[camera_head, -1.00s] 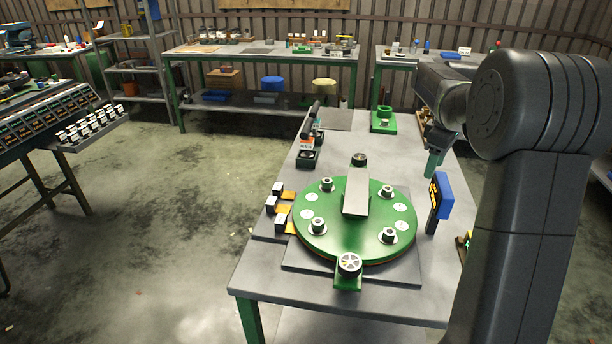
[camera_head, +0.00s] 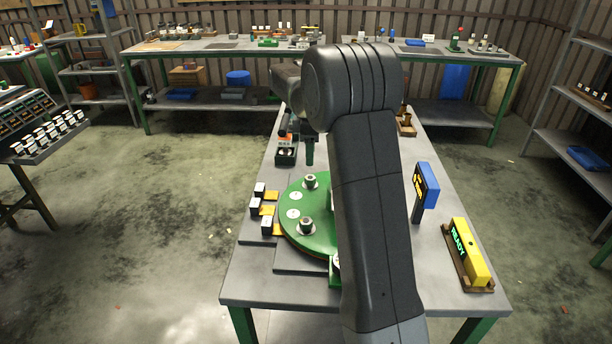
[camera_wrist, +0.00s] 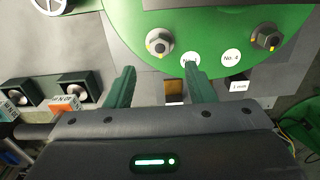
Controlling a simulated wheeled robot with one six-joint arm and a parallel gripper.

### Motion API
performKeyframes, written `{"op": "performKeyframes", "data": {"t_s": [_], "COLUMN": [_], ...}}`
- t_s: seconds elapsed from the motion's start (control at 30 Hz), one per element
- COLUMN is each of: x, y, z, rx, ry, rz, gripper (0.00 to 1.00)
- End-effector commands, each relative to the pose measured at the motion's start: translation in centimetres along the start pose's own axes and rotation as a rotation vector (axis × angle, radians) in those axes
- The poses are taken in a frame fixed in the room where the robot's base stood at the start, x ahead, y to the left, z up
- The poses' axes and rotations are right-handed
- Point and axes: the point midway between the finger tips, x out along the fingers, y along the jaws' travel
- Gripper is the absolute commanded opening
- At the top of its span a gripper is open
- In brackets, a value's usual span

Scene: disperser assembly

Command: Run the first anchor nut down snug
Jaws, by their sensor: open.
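A round green plate (camera_head: 312,237) lies on the workbench, with its right part hidden behind my arm. Two anchor nuts on washers show on it in the head view, one at the back (camera_head: 310,181) and one nearer (camera_head: 306,225). In the wrist view, two nuts (camera_wrist: 159,42) (camera_wrist: 265,40) stand on the green plate (camera_wrist: 215,20), beyond my fingers. I cannot tell which nut is the first. My gripper (camera_wrist: 161,72) is open, with nothing between its two green fingers. In the head view only part of my gripper (camera_head: 309,151) shows, above the plate's back edge.
Small white-topped blocks (camera_head: 266,224) stand left of the plate. A blue display (camera_head: 427,185) and a yellow unit reading READY (camera_head: 469,254) stand at the right. Dark socket holders (camera_wrist: 80,86) lie left of my fingers in the wrist view.

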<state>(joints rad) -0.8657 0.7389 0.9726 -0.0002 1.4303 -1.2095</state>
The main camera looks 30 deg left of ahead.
Motion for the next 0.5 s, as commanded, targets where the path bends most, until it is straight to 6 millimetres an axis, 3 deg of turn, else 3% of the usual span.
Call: {"op": "performKeyframes", "data": {"t_s": [0.1, 0.3, 0.5], "x": [2.8, 6.4, 8.2], "y": [-0.1, -0.1, 0.0], "z": [0.0, 0.0, 0.0], "rx": [0.000, 0.001, 0.001], "ry": [-0.002, -0.001, 0.000], "rz": [-0.004, -0.004, -0.001], "gripper": [0.49, 0.49, 0.49]}}
